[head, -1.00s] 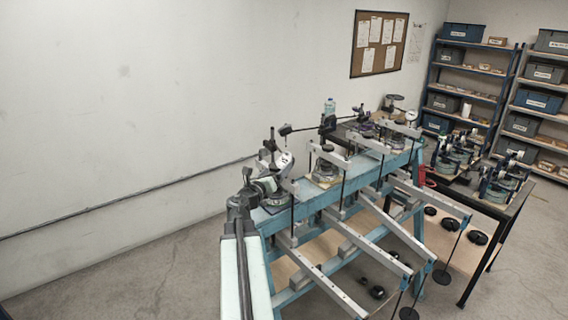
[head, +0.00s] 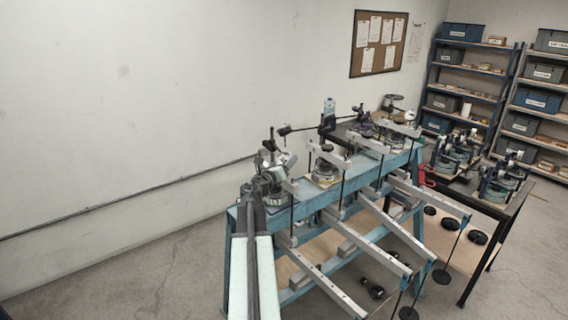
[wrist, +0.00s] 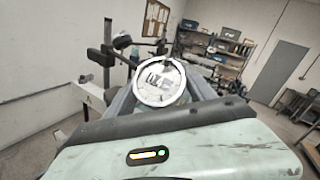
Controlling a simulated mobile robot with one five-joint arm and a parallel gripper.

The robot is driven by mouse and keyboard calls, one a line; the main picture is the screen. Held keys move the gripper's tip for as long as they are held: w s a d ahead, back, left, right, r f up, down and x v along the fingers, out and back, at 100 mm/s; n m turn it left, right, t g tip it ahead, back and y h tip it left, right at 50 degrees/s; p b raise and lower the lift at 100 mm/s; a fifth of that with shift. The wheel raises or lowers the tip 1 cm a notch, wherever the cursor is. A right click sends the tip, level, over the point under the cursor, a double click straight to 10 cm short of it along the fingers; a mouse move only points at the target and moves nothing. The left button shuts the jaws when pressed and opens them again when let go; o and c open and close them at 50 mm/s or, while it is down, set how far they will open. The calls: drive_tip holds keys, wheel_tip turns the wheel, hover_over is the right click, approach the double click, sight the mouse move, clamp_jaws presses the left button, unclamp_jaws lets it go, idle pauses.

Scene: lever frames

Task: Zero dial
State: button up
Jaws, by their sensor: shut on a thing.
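The dial (wrist: 158,82) is a round gauge with a pale face and a silver rim, just beyond the pale green housing of my wrist in the wrist view. Its marks and needle are too blurred to read. In the head view the dial (head: 290,160) stands on a post over the near end of the blue frame, partly hidden. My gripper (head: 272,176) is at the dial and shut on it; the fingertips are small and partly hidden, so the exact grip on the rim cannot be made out.
The blue frame (head: 316,204) carries several lever arms with hanging black weights. More gauge posts stand farther along it. A dark table (head: 515,205) with small devices is at the right, shelves (head: 472,60) behind. The floor at the left is clear.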

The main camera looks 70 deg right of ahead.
drive_tip(key=shift+w+d+f+m+g+b, duration=0.1)
drive_tip(key=shift+f+m+g+b, duration=0.05)
drive_tip(key=shift+m+g+b, duration=0.3)
drive_tip(key=shift+w+d+f+m+g+b, duration=0.15)
drive_tip(key=shift+m+g+b, duration=0.15)
drive_tip(key=shift+m+g, duration=0.25)
drive_tip(key=m+g, duration=0.2)
drive_tip(key=m, duration=0.1)
drive_tip(key=shift+a+r+g+b, duration=0.1)
drive_tip(key=shift+g+b, duration=0.2)
drive_tip(key=shift+b, duration=0.1)
drive_tip(key=shift+s+a+r+m+g, duration=0.15)
drive_tip(key=shift+m+g, duration=0.55)
drive_tip(key=shift+m, duration=0.2)
drive_tip(key=o, duration=1.4)
drive_tip(key=shift+a, duration=0.1)
drive_tip(key=v, duration=0.7)
drive_tip(key=shift+w+a+b, duration=0.2)
drive_tip(key=shift+a+b, duration=0.1)
drive_tip(key=shift+b, duration=0.1)
